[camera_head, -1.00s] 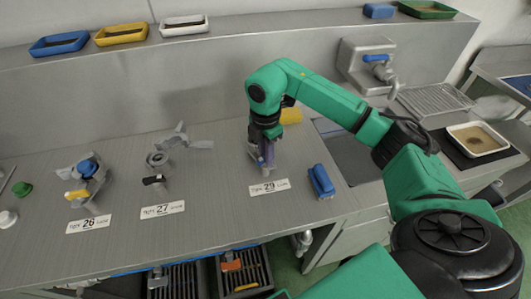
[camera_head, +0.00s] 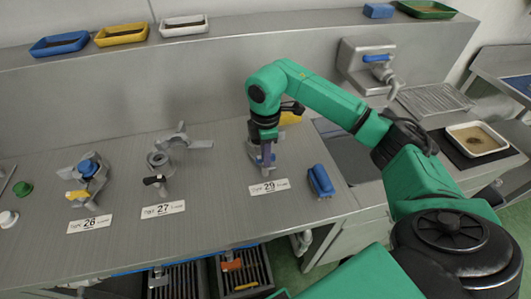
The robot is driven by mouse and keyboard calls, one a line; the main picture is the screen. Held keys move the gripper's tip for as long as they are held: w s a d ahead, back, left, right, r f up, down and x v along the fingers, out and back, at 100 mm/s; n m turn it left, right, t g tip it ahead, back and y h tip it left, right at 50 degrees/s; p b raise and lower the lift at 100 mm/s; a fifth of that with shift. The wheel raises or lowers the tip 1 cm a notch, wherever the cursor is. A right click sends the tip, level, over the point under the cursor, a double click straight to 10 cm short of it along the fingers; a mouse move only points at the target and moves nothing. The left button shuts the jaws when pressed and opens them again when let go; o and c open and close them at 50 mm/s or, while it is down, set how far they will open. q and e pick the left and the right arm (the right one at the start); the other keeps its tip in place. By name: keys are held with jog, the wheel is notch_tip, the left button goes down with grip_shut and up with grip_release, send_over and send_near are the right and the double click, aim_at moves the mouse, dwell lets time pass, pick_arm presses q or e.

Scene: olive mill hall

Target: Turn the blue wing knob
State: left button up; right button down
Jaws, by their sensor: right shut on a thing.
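My right gripper (camera_head: 265,158) points straight down at the fitting (camera_head: 252,150) behind the label marked 29 (camera_head: 269,187). It is shut on a narrow bluish-purple piece there, which I take for the blue wing knob (camera_head: 267,150). The fingers and wrist hide most of the knob and fitting, so its wing angle cannot be told. Another fitting with a blue top (camera_head: 88,167) and a yellow lever stands behind label 26 at the left. My left gripper is not in view.
A grey fitting with a black lever (camera_head: 154,180) stands behind label 27. A blue block (camera_head: 320,181) lies close right of the held fitting, and a yellow thing (camera_head: 290,118) is behind my wrist. A wall tap with a blue handle (camera_head: 376,58) is farther back. The bench front is mostly clear.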

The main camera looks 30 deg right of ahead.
jog(key=shift+w+r, duration=0.15)
jog(key=shift+r, duration=0.05)
jog(key=c, duration=0.9)
grip_release()
jog(key=shift+f, duration=0.1)
notch_tip(320, 180, up, 6)
jog(key=shift+f+b, duration=0.15)
jog(key=shift+b, duration=0.5)
notch_tip(320, 180, up, 9)
jog(key=shift+f+p, duration=0.1)
jog(key=shift+p, duration=1)
jog(key=shift+d, duration=0.1)
